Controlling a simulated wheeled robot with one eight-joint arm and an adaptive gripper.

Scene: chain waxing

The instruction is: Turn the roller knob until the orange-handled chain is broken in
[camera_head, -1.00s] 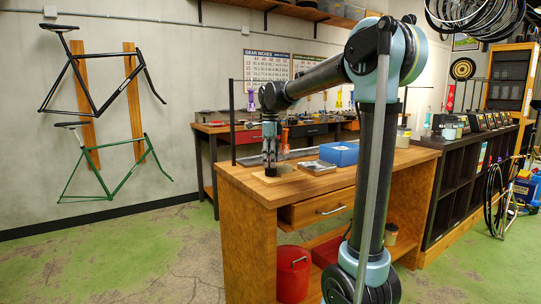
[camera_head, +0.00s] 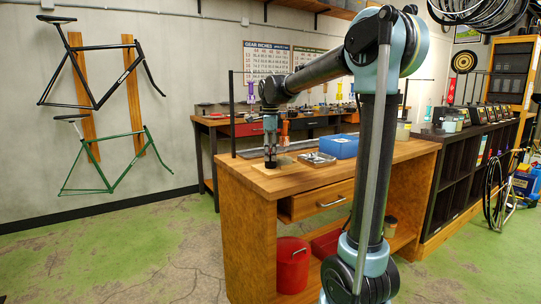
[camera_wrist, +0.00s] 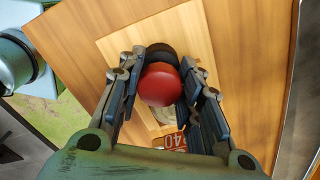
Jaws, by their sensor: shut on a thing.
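A round red knob (camera_wrist: 160,86) with a dark round part (camera_wrist: 161,52) beyond it sits between the fingers of my gripper (camera_wrist: 163,64) in the wrist view. My gripper is shut on the red knob. In the head view my gripper (camera_head: 270,152) points down over the near bench, with a dark part below its tips. Its fingers hide most of the roller there. An orange handle (camera_head: 284,131) stands upright behind my gripper, on or near the rail. I cannot make out any chain on it.
A pale wooden board (camera_wrist: 114,47) lies under the knob on the bench top (camera_head: 231,172). A metal tray (camera_head: 318,158) and a blue bin (camera_head: 340,146) stand to the right. Purple (camera_head: 251,92) and yellow (camera_head: 339,91) handles hang farther back. A red label (camera_wrist: 174,141) lies near the knob.

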